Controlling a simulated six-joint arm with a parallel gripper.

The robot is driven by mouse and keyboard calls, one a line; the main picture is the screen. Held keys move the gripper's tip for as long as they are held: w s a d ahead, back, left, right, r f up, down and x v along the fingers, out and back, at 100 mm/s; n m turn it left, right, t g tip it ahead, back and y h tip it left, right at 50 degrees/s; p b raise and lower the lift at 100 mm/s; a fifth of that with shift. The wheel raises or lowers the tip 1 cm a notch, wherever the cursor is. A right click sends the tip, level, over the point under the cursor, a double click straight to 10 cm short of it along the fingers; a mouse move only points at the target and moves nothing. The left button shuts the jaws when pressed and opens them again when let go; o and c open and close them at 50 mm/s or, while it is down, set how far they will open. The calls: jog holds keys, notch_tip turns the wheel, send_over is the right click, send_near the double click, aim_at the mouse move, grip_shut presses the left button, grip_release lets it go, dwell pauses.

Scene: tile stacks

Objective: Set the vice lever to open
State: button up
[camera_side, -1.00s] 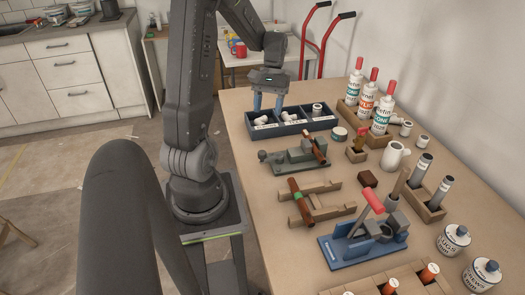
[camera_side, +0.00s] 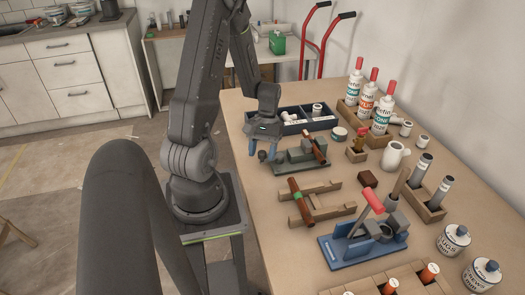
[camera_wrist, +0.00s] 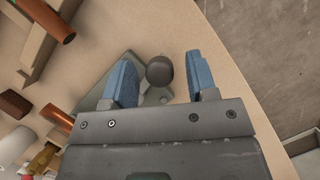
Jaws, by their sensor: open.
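A grey-green vice (camera_side: 294,160) lies near the left edge of the bench, with a brown cylinder (camera_side: 319,147) across its right end. A round dark knob (camera_side: 262,156) is at its left end. My gripper (camera_side: 262,151) is open at that end, pointing down. In the wrist view the knob (camera_wrist: 159,70) shows between the blue fingers of my gripper (camera_wrist: 160,60), apart from both. Whether the fingertips are down at its height I cannot tell. The vice's grey-green base (camera_wrist: 108,88) is partly hidden behind the left finger.
A blue divided tray (camera_side: 318,127) stands just behind the vice. A wooden cradle (camera_side: 325,188) with another brown cylinder is in front. A blue fixture with a red handle (camera_side: 373,200) is nearer the camera. Bottles and cans line the right side.

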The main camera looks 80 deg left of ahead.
grip_shut()
dwell(0.5)
jog(key=shift+d, duration=0.1)
jog(key=n, duration=0.1)
jog(key=d+n+t, duration=0.1)
jog(key=n, duration=0.1)
jog(key=shift+w+d+h, duration=0.15)
jog(key=shift+w+h, duration=0.05)
jog(key=shift+h, duration=0.2)
jog(key=n, duration=0.1)
jog(key=d+n+t, duration=0.1)
jog(key=shift+w+d+n, duration=0.1)
jog(key=shift+w+n, duration=0.2)
jog(key=shift+w, duration=0.05)
jog(key=shift+w+d+n+t, duration=0.25)
jog(key=shift+n, duration=0.35)
jog(key=shift+w+d+n+t, duration=0.2)
jog(key=shift+d+n+t, duration=0.05)
jog(key=shift+n, duration=0.35)
jog(key=shift+w+d+n+t, duration=0.2)
jog(key=shift+w+n+t, duration=0.15)
jog(key=shift+n, duration=0.4)
jog(key=shift+w+d+n+t, duration=0.15)
jog(key=shift+w+n+t, duration=0.15)
jog(key=shift+n, duration=0.45)
